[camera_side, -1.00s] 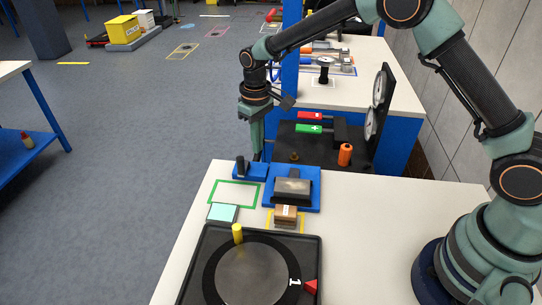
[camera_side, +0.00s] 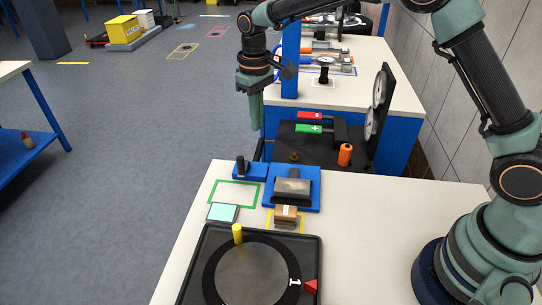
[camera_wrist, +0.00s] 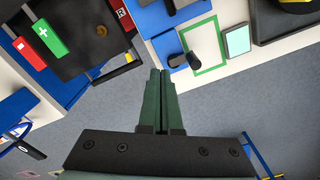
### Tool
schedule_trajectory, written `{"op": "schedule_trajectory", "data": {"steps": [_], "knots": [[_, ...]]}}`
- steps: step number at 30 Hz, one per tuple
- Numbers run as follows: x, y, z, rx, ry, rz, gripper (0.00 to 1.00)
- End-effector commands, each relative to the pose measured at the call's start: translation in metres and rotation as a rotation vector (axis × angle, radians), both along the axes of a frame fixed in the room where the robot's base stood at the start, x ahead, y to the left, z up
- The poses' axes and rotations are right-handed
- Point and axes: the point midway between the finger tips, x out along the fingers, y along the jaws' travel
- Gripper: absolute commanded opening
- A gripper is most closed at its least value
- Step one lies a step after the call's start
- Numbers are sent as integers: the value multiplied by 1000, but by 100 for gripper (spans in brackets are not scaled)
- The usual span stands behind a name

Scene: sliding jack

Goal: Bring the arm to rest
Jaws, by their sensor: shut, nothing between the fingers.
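My gripper (camera_side: 255,112) hangs above and beyond the far edge of the white table (camera_side: 370,240), pointing down. Its green fingers are together with nothing between them. In the wrist view the closed fingers (camera_wrist: 160,80) point toward the table edge, clear of everything on it. Below the gripper in the side view, a blue block with a black upright peg (camera_side: 249,171) stands at the table's far edge. Beside it is a blue base with a dark and grey sliding block (camera_side: 291,187).
A black tray (camera_side: 310,248) with a round disc and a yellow peg lies in front. A green outline (camera_side: 233,193), a light cyan pad (camera_side: 223,213) and a brown stack (camera_side: 285,216) are nearby.

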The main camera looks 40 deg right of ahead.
Motion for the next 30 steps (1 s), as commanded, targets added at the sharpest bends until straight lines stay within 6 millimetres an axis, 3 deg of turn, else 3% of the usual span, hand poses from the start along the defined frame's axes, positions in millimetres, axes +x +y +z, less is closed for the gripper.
{"op": "schedule_trajectory", "data": {"steps": [5,11,15,21,30], "knots": [[-1,-1,3,2,-6,-3,0],[-15,-17,39,13,-61,-32,0],[-38,-35,73,24,-122,-66,0],[-77,-59,108,39,-209,-113,0],[-144,-90,131,54,-341,-181,0]]}}
